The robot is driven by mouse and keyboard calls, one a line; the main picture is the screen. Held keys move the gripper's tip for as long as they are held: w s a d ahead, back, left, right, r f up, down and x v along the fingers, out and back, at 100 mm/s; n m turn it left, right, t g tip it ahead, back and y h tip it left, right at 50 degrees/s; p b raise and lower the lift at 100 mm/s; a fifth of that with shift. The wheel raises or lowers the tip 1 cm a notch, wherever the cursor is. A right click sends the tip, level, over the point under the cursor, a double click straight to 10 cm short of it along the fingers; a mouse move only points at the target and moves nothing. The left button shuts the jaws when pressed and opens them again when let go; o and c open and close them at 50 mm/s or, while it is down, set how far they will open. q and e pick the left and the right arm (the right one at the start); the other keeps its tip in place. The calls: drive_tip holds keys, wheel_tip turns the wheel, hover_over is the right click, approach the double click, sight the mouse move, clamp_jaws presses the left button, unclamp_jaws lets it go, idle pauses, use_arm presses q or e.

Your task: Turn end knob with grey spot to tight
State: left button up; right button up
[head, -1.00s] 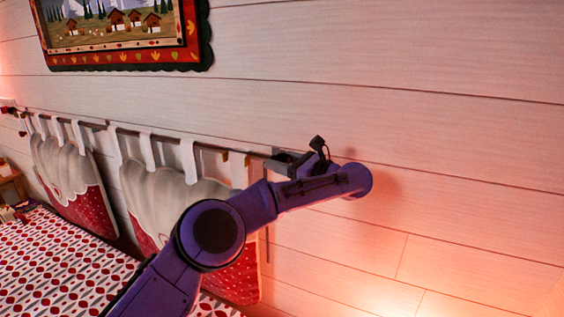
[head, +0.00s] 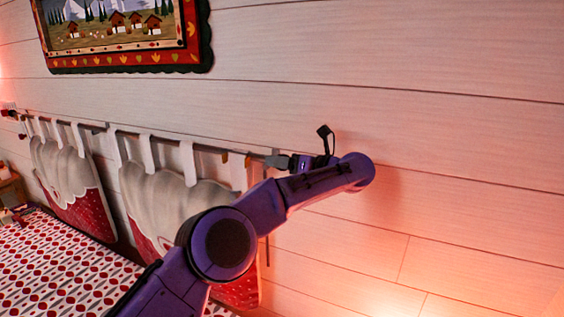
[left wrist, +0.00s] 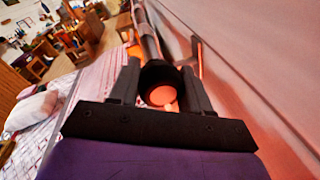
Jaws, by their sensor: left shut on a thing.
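The end knob (left wrist: 157,68) is a dark round piece at the end of the curtain rod, with a pale disc, tinted orange by the light, on the face toward the wrist camera. My left gripper (left wrist: 160,88) has one finger on each side of the knob and is shut on it. In the head view my left gripper (head: 277,162) is at the right end of the rod (head: 207,148), close to the wall. The knob is hidden behind the gripper there. My right gripper is in neither view.
The plank wall (head: 440,130) runs close behind my left arm. Fabric headboard cushions (head: 165,195) hang by white loops from the rod. A bed with a red-patterned cover (head: 60,265) lies below at left. A framed picture (head: 125,30) hangs above. Wall space right of the arm is clear.

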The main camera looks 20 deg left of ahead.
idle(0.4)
use_arm(q)
drive_tip(key=o, duration=1)
drive_tip(key=shift+o, duration=0.2)
drive_tip(key=v, duration=1)
drive_tip(key=shift+d+r+p, duration=0.15)
drive_tip(key=shift+d+p, duration=0.05)
drive_tip(key=shift+p, duration=0.25)
